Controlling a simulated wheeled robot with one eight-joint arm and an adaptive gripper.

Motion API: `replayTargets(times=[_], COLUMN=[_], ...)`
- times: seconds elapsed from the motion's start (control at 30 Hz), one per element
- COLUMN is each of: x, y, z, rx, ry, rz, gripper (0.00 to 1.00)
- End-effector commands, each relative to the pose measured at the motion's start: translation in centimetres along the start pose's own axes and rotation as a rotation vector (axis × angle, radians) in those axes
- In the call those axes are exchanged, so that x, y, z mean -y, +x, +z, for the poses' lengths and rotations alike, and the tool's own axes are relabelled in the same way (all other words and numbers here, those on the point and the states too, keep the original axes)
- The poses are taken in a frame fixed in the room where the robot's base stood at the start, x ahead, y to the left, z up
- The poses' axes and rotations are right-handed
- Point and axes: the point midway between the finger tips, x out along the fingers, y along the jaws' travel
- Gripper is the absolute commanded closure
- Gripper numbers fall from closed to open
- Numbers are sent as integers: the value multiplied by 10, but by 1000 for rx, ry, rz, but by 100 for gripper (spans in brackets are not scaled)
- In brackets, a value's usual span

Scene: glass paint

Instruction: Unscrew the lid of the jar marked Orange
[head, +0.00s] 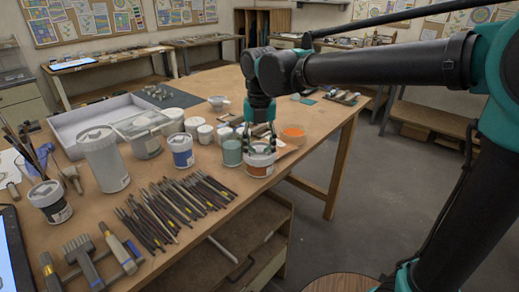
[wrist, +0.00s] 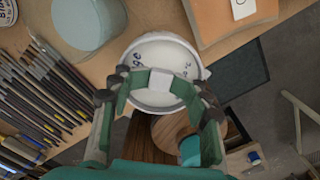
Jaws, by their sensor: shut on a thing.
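The jar marked Orange (head: 259,169) stands near the table's right edge in the head view, with orange-brown paint showing through its side. Its white lid (wrist: 160,52) fills the middle of the wrist view, and the letters "ge" are readable on it. The lid appears to sit on the jar; the exact seam is hidden. My gripper (head: 259,146) points straight down over the jar.
A teal jar (head: 231,153) stands close on the left, with a blue-labelled jar (head: 181,151) beyond it. An orange-topped item (head: 293,132) is close behind on the right. Several brushes (head: 180,205) lie in front. The table edge is close to the jar.

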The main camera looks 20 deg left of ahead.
Motion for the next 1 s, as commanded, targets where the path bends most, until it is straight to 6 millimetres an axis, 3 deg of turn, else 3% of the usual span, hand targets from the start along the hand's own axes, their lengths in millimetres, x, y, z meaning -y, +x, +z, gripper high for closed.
replayTargets(times=[0.33, 0.37, 0.5, 0.6, 0.83, 1.0], x=[1, 1, 1, 0, 0, 0], y=[1, 1, 1, 0, 0, 0], z=[0, 0, 1, 0, 0, 0], rx=[2, 2, 2, 1, 1, 0], ry=[-64, -63, -63, -63, -63, -63], rz=[-1, -1, -1, -1, 0, 0], gripper=[91, 56, 39, 29, 28, 10])
